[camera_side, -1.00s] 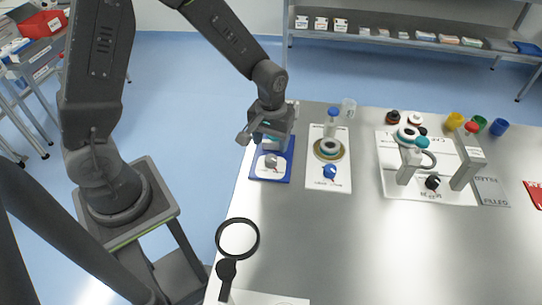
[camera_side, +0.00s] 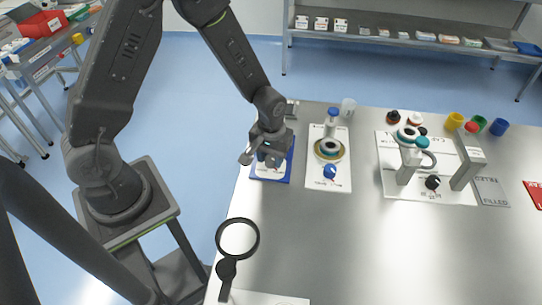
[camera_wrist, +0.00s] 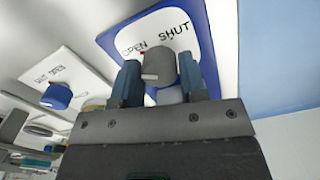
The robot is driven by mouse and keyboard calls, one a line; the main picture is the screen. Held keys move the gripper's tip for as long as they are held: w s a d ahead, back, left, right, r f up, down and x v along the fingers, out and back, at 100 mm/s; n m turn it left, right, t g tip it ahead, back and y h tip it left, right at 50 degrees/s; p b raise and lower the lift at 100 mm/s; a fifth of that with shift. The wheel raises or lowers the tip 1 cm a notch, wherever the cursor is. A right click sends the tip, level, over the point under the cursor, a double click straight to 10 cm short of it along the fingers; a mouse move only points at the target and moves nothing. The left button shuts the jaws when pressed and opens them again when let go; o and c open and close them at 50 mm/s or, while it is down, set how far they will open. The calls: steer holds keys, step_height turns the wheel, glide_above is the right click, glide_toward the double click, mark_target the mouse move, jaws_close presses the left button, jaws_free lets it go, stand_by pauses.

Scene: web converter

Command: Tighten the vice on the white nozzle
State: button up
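In the side view this blue-edged board (camera_side: 289,170) lies at the table's far left corner, under my gripper (camera_side: 262,158). In the wrist view my gripper (camera_wrist: 160,82) has one finger on each side of the knob. I cannot tell whether the fingers press on it. A pale rounded part (camera_wrist: 172,95) shows below the knob, between the fingers; I cannot tell if it is the white nozzle. My gripper hides the vice jaws.
A white board (camera_side: 341,182) with a blue knob (camera_side: 330,171) and a ringed fixture (camera_side: 328,149) stands close on the right. A magnifier (camera_side: 237,238) stands at the front left. The middle of the table is clear.

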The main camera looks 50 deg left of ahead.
steer(key=c, duration=0.5)
steer(key=shift+m, duration=0.4)
steer(key=m, duration=0.6)
steer(key=shift+m, duration=0.4)
steer(key=m, duration=0.6)
steer(key=shift+m, duration=0.3)
steer(key=o, duration=0.9)
